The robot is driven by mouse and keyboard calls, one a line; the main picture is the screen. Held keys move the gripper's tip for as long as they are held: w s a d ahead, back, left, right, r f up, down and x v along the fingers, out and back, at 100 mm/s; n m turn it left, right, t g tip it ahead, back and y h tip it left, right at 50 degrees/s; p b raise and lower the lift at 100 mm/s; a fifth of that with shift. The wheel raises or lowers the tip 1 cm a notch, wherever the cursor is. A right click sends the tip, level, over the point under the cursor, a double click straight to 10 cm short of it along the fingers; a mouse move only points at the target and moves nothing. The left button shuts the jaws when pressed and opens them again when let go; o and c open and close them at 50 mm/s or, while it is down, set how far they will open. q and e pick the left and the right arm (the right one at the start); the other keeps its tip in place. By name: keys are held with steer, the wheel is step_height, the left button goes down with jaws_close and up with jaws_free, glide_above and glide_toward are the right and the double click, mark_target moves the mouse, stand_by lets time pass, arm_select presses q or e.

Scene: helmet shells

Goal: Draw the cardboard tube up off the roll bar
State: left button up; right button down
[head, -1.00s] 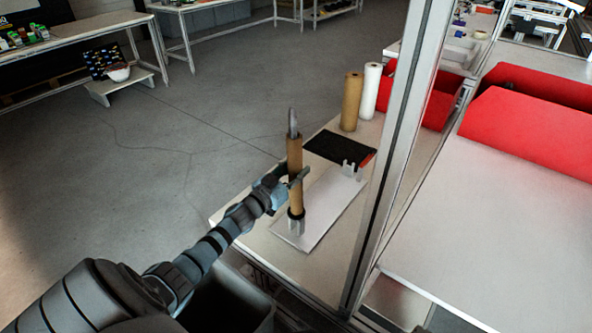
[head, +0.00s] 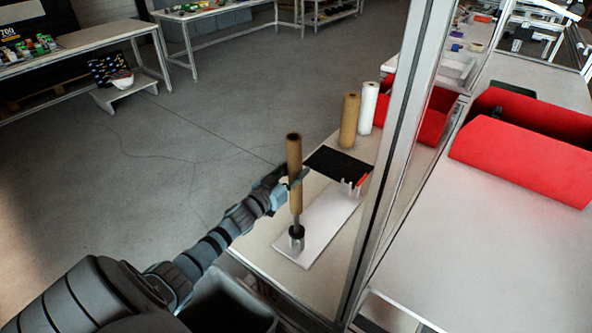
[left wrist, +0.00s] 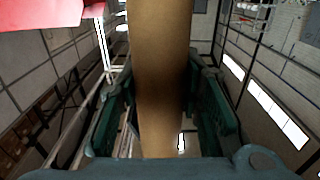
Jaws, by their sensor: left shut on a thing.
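The brown cardboard tube (head: 294,158) stands upright in the head view, gripped around its middle by my left gripper (head: 293,180). The left wrist view shows the tube (left wrist: 160,60) between the two green-grey fingers of that gripper (left wrist: 160,105). The grey roll bar (head: 296,219) shows below the tube's lower end, down to a black collar (head: 296,231) on a metal holder. The bar's upper end is hidden, and the tube is in line above it. The holder stands on a white base plate (head: 325,220). My right gripper is not in view.
A brown roll (head: 349,120) and a white roll (head: 367,108) stand at the back of the table, behind a black mat (head: 340,162). A small metal bracket (head: 352,188) stands on the plate. An aluminium post (head: 393,150) rises close on the right. Left of the table is open floor.

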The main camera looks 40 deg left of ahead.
mark_target(290, 167)
arm_select(q)
step_height(290, 167, up, 3)
steer(key=shift+r+p, duration=0.1)
steer(key=shift+p, duration=1.05)
steer(key=shift+f, duration=0.2)
steer(key=o, duration=1.2)
steer(key=s, duration=1.2)
steer(key=shift+d, duration=0.15)
